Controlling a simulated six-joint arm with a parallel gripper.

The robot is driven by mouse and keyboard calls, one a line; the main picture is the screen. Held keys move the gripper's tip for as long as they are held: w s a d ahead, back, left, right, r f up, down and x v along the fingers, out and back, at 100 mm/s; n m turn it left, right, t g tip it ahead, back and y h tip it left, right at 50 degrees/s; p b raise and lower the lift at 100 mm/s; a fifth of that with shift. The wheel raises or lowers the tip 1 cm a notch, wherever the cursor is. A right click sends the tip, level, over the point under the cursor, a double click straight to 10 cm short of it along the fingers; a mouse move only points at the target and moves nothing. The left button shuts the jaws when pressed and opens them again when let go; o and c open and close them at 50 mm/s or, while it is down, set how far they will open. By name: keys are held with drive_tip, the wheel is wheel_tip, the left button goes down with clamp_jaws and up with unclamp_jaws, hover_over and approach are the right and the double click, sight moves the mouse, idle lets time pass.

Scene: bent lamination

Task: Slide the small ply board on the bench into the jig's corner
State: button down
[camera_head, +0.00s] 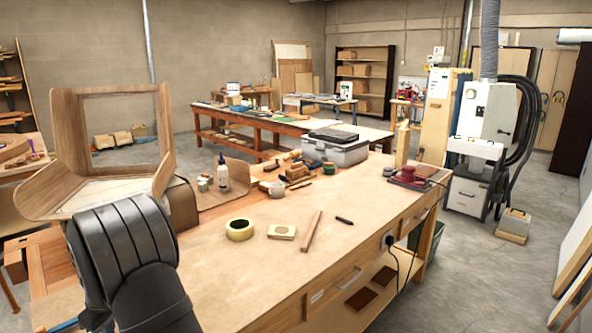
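The bench (340,271) is a pale wooden top running from the lower left to the back right. A bent-wood piece with a square opening (67,152) stands at its left end; I cannot tell if it is the jig, and no clear jig corner shows. A small flat pale square piece with a round mark (281,231) lies on the bench; I cannot tell if it is the small ply board. My black arm covers the lower left and hides part of the bench. My gripper's fingers do not show.
A tape roll (240,229), a wooden strip (311,231) and a dark pen-like item (344,220) lie mid-bench. A white bottle (223,173), a grey case (336,148) and a red sander (410,179) stand farther back. The front right bench top is clear.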

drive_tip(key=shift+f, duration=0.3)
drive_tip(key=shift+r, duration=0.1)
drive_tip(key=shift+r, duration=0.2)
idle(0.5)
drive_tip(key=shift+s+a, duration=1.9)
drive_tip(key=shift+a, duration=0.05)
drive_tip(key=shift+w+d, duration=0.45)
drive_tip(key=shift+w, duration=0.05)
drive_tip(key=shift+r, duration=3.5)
